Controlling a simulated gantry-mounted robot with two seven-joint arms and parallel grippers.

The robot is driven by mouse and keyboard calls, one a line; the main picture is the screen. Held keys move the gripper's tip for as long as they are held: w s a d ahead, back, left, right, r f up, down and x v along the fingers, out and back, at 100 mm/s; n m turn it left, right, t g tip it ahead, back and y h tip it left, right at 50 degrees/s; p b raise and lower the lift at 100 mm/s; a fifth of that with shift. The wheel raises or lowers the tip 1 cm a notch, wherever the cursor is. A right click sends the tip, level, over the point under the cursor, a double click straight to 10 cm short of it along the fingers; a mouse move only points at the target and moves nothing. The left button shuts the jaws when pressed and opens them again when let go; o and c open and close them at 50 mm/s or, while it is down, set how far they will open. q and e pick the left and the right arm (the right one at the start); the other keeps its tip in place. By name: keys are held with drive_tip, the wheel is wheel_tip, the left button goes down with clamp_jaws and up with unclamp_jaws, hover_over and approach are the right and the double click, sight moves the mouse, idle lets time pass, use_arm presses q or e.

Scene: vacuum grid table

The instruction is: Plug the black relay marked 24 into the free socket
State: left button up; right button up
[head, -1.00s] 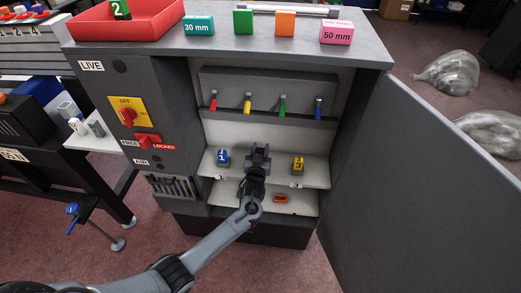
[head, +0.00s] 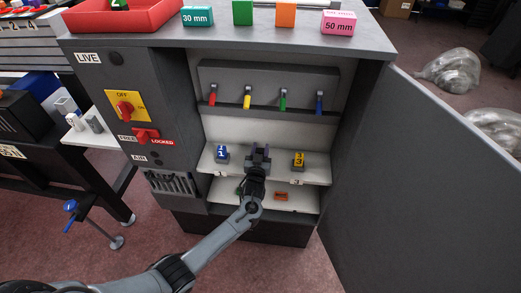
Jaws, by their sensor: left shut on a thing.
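My left gripper (head: 258,154) is inside the open cabinet, over the middle of the white upper shelf (head: 314,173). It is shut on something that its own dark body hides. I cannot make out a black relay or its mark 24. A blue block marked 1 (head: 222,153) stands to its left and a yellow block marked 3 (head: 298,160) to its right, both on the shelf. The shelf between them is covered by the gripper, so no free socket shows. My right gripper is not in view.
Red, yellow, green and blue levers (head: 283,102) hang above the shelf. An orange piece (head: 281,196) lies on the lower shelf. The cabinet door (head: 410,180) stands open at right. A red tray (head: 160,22) and coloured blocks are on top.

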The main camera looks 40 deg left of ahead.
use_arm(q)
drive_tip(key=shift+f, duration=0.35)
drive_tip(key=o, duration=1.1)
drive_tip(key=shift+o, duration=0.2)
drive_tip(key=p+v, duration=0.2)
drive_tip(key=v, duration=0.8)
drive_tip(key=shift+s+d+p, duration=0.25)
drive_tip(key=shift+s+p, duration=0.05)
drive_tip(key=shift+p, duration=0.1)
